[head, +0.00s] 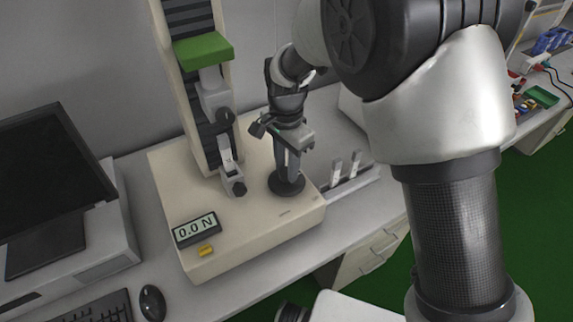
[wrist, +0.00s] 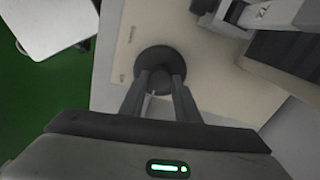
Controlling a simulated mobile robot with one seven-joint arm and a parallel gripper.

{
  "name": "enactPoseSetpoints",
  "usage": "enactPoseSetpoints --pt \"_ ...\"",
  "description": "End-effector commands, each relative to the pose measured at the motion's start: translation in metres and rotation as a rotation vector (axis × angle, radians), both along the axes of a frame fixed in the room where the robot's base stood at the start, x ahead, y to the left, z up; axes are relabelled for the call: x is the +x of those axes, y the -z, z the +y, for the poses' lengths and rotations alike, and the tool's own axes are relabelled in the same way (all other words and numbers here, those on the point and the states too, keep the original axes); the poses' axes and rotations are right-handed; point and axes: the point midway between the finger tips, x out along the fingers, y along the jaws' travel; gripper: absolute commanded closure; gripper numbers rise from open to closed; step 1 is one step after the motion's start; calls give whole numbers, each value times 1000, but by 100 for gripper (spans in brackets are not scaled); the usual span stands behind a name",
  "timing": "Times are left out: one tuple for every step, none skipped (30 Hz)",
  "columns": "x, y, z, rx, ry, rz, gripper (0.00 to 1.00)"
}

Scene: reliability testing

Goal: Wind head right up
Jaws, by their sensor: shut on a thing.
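The test stand has a cream base (head: 262,225) and an upright dark ribbed column (head: 196,128). A lower clamp (head: 234,182) stands on the base under the head. A round dark knob (head: 287,187) lies on the base right of the column. My gripper (head: 289,176) points down and is shut on the knob. In the wrist view, both fingers reach the knob (wrist: 160,60) from either side; its far rim shows beyond them.
A display (head: 196,229) on the base reads 0.0 N, with a yellow button (head: 206,250) below. A rack (head: 348,184) with white upright pieces stands right of the base. A monitor (head: 55,180), keyboard (head: 100,310) and mouse (head: 152,303) are at left.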

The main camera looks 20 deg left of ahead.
Motion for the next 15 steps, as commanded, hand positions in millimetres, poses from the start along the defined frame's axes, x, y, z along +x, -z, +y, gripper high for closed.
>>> enactPoseSetpoints --pt "1 -1 1 3 3 -3 93" --pt "1 -1 1 3 3 -3 93" --pt "1 -1 1 3 3 -3 93" --pt "1 -1 1 3 3 -3 93" --pt "1 -1 1 3 3 -3 93" --pt "1 -1 1 3 3 -3 93" --pt "1 -1 1 3 3 -3 93" --pt "1 -1 1 3 3 -3 93" --pt "1 -1 1 3 3 -3 64" --pt "1 -1 1 4 2 -2 59" --pt "1 -1 1 4 2 -2 54" --pt "1 -1 1 3 2 -1 52" --pt "1 -1 1 3 2 -1 52" --pt "1 -1 1 3 2 -1 52" --pt "1 -1 1 2 1 -1 52"
